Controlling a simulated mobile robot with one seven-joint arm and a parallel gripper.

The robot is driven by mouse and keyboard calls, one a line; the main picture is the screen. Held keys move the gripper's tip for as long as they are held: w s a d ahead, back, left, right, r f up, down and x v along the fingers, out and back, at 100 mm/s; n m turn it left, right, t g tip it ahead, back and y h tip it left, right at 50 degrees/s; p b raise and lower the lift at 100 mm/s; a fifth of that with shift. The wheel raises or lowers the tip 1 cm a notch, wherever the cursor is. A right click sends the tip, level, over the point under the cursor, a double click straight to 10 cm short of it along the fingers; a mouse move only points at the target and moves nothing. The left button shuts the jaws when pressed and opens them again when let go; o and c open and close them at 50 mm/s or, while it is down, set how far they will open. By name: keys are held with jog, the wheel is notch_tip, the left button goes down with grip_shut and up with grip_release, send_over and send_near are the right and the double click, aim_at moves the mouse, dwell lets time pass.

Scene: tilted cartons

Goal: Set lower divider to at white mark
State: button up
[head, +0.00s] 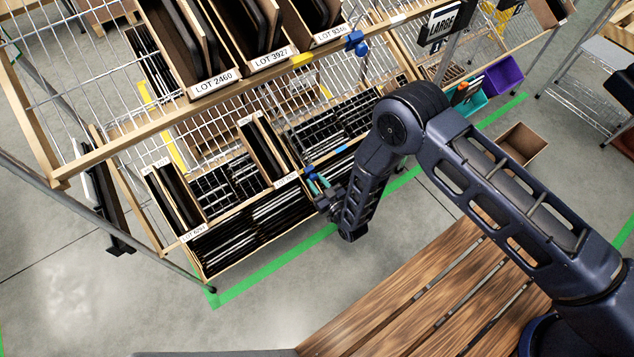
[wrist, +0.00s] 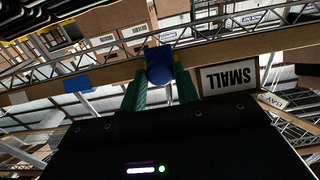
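The lower divider's blue slider (wrist: 160,65) sits on the wooden front rail (wrist: 105,78) in the wrist view. The green fingers of my gripper (wrist: 160,80) stand on both sides of it, with no clear gap, and look shut on it. In the head view my gripper (head: 317,181) is at the lower shelf's front edge, with the blue slider (head: 309,171) at its tips. A blue mark (wrist: 77,84) lies on the rail to the left in the wrist view, and a light blue one (head: 340,149) shows in the head view. A whitish patch (wrist: 18,97) further left is too small to be sure of.
The upper rail carries another blue slider (head: 356,42) and a yellow mark (head: 302,60). Cartons with lot labels (head: 215,82) stand tilted above. A SMALL sign (wrist: 229,79) hangs close right of the fingers in the wrist view. A wooden slatted top (head: 420,290) is in front.

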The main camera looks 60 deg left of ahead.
grip_shut()
jog(key=w, duration=3)
jog(key=shift+w, duration=0.4)
jog(key=o, duration=0.6)
grip_release()
jog(key=shift+o, duration=0.7)
jog(key=d, duration=1)
jog(key=shift+d, duration=0.4)
